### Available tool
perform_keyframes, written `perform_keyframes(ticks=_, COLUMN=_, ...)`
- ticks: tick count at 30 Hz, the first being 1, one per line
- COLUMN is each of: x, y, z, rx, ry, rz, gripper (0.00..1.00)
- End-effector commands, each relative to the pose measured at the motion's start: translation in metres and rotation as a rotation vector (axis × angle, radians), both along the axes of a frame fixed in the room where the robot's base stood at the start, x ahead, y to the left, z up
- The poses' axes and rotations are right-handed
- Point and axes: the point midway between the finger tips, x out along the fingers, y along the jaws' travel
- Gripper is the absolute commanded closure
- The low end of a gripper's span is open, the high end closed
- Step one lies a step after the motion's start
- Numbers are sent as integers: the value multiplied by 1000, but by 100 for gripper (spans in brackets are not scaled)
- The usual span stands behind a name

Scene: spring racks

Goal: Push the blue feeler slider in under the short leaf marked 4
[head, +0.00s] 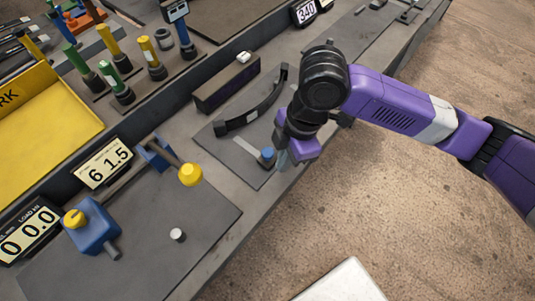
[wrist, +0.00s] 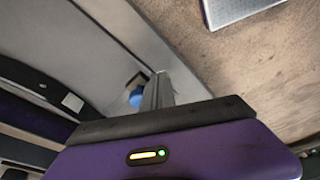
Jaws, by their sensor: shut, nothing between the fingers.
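The blue feeler slider (head: 267,155) is a blue knob on a dark base at the near edge of a dark plate, with a pale flat strip (head: 245,146) running from it up and left. It also shows as a blue knob in the wrist view (wrist: 137,97). A dark curved leaf (head: 268,104) arches over the plate beyond it, with a small white tag whose mark I cannot read. The strip appears short of the leaf. My gripper (head: 283,160) is shut and empty, pointing down just right of the knob. I cannot tell whether it touches the knob.
A long dark block (head: 228,84) stands behind the leaf. At left are a blue fixture with a yellow knob (head: 190,174), a display reading 61.5 (head: 105,167) and a yellow tray (head: 45,120). Coloured-handled tools stand at the back.

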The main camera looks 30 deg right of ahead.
Motion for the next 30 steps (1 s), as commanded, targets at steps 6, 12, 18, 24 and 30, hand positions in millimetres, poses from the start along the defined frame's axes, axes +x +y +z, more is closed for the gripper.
perform_keyframes(ticks=6, x=0, y=0, z=0, rx=0, ry=0, rz=0, gripper=100)
perform_keyframes(ticks=12, x=5, y=2, z=0, rx=0, ry=0, rz=1, gripper=100)
perform_keyframes(ticks=18, x=10, y=3, z=0, rx=0, ry=0, rz=0, gripper=100)
perform_keyframes(ticks=24, x=15, y=5, z=0, rx=1, ry=0, rz=1, gripper=100)
perform_keyframes(ticks=30, x=20, y=7, z=0, rx=1, ry=0, rz=0, gripper=100)
